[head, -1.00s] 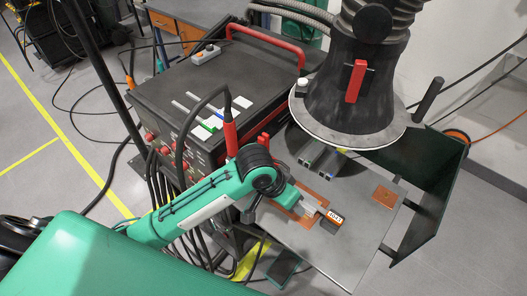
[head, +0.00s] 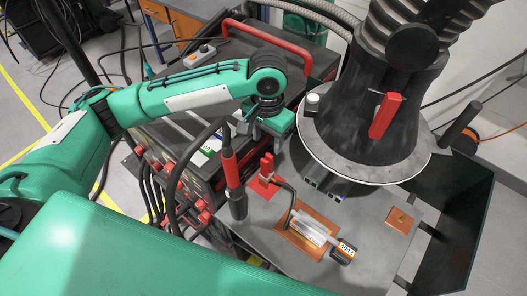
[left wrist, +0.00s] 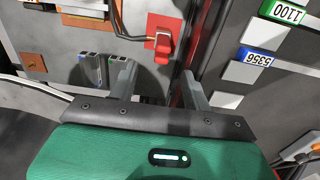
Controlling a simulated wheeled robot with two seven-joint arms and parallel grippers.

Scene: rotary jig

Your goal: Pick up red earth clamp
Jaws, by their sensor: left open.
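The red earth clamp (head: 266,168) stands on a red square pad on the grey table, beside the dark machine's front. In the left wrist view the red clamp (left wrist: 162,45) shows on its red pad, beyond the fingertips and between their lines. My left gripper (head: 271,137) hangs above and behind the clamp in the head view, its fingers partly hidden. In the left wrist view my left gripper (left wrist: 157,75) is open, with nothing between its two grey fingers. The clamp is apart from both fingers. My right gripper is not in view.
A torch with a red handle (head: 229,160) stands upright left of the clamp. A copper plate (head: 303,243) holds pale strips and an orange-labelled block (head: 344,252). Metal bars (head: 322,185) lie under the large hood (head: 360,120). The dark machine (head: 190,105) borders the table.

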